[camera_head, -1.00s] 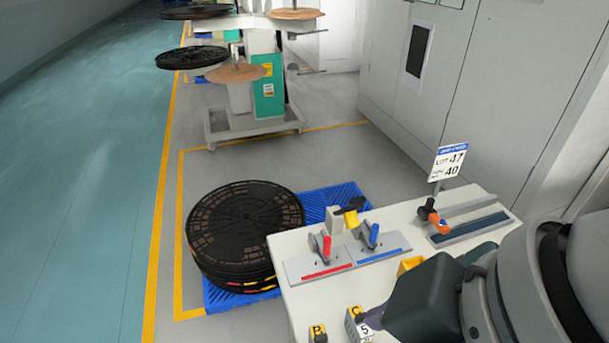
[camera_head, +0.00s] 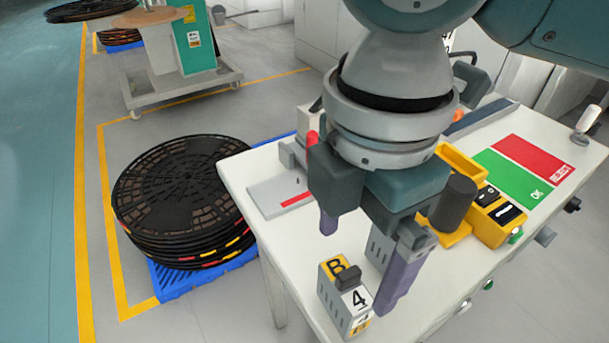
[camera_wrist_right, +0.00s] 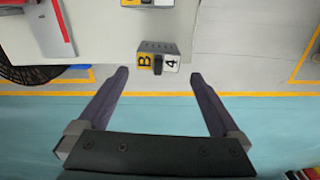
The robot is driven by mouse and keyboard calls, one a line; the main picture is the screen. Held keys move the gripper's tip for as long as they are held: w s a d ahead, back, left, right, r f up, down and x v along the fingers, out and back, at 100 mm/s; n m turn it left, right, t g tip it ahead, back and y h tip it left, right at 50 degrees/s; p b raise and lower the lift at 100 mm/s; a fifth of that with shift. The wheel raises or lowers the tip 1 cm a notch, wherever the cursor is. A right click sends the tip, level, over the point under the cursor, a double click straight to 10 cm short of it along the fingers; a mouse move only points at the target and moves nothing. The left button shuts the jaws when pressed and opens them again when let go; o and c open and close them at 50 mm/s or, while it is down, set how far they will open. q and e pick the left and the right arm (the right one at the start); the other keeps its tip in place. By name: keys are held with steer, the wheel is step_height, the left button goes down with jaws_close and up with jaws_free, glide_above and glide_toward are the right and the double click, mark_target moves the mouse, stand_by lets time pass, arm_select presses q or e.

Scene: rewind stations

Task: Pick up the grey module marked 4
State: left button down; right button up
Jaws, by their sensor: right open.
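The grey module marked 4 (camera_head: 335,306) stands near the front corner of the white table. It has a yellow label with B, a white label with 4 and a black knob on top. It also shows in the right wrist view (camera_wrist_right: 158,47), just beyond the fingertips and roughly centred between them. My right gripper (camera_head: 357,264) is open and empty, pointing down above the module; its purple fingers show in the wrist view (camera_wrist_right: 159,75). No finger visibly touches the module. My left gripper is not in view.
Another grey module (camera_head: 379,247) stands behind, partly hidden by a finger. A yellow unit (camera_head: 494,218) and a green and red mat (camera_head: 508,181) lie to the right on the white table (camera_head: 290,240). Stacked black reels (camera_head: 180,195) sit on a blue pallet (camera_head: 180,284) at left.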

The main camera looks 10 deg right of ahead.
mark_target(349, 272)
step_height(349, 272, down, 7)
steer(key=shift+w+f+b, duration=0.1)
steer(key=shift+b, duration=0.55)
steer(key=shift+c, duration=0.2)
steer(key=c, duration=1.2)
